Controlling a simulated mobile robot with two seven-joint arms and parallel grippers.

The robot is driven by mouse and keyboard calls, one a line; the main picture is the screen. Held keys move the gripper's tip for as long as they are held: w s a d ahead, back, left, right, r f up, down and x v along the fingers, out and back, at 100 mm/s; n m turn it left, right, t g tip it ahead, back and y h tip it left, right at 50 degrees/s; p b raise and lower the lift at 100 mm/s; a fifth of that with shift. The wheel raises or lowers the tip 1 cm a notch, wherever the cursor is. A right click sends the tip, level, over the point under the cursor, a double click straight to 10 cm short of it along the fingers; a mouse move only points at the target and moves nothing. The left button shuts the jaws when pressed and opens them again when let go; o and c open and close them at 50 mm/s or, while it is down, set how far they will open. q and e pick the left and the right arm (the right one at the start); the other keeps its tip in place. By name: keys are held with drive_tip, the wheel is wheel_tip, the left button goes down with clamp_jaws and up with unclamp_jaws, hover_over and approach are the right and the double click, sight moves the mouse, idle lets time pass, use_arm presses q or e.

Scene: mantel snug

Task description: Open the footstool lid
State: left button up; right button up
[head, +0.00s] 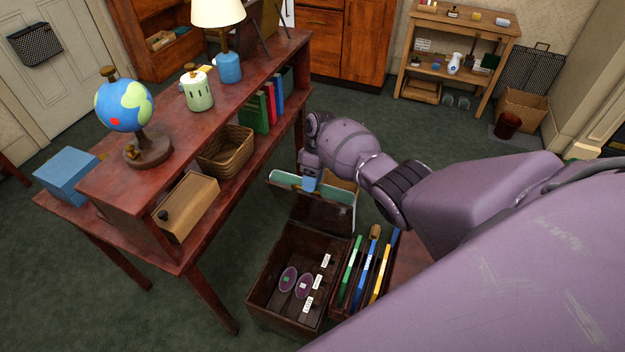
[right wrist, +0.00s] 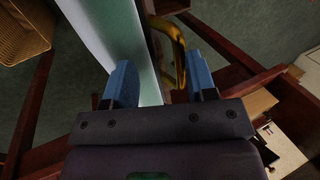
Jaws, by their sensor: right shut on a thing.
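The footstool (head: 262,262) is a dark wooden box in the lower middle of the head view. Its lid (head: 315,212) stands raised at the back, dark underside facing the box, with a teal edge along the top. Inside the box lie two purple ovals (head: 289,279) and several white labels. My right gripper (head: 309,184) is shut on the lid at its upper edge. In the right wrist view, the lid's pale teal face (right wrist: 132,45) and a brass loop (right wrist: 178,55) lie between the blue fingers (right wrist: 160,82). My left gripper is not in view.
A red-brown desk (head: 150,215) with a globe (head: 124,106), lamp (head: 218,14) and basket (head: 226,150) stands left of the footstool. A rack of coloured folders (head: 362,270) stands right beside it. My right arm covers the right side. Carpet is clear behind.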

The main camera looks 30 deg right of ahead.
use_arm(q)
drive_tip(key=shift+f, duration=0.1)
use_arm(e)
drive_tip(key=shift+s+d+f, duration=0.15)
drive_tip(key=shift+d+f, duration=0.05)
drive_tip(key=shift+f, duration=0.1)
drive_tip(key=shift+w+d+r+b, duration=0.3)
drive_tip(key=shift+w+d+r, duration=0.05)
drive_tip(key=shift+w+d, duration=0.2)
drive_tip(key=shift+w+d+r+b, duration=0.3)
drive_tip(key=shift+w+d+r, duration=0.05)
drive_tip(key=shift+w+d, duration=0.2)
drive_tip(key=shift+w+d+r, duration=0.4)
drive_tip(key=shift+d+r, duration=0.05)
drive_tip(key=shift+d, duration=0.1)
use_arm(q)
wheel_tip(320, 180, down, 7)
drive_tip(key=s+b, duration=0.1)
drive_tip(key=b, duration=0.3)
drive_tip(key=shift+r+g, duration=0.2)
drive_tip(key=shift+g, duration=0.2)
use_arm(e)
drive_tip(key=w+d+r, duration=0.4)
drive_tip(key=d, duration=0.1)
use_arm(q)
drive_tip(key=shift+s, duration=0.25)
use_arm(e)
drive_tip(key=shift+w, duration=0.1)
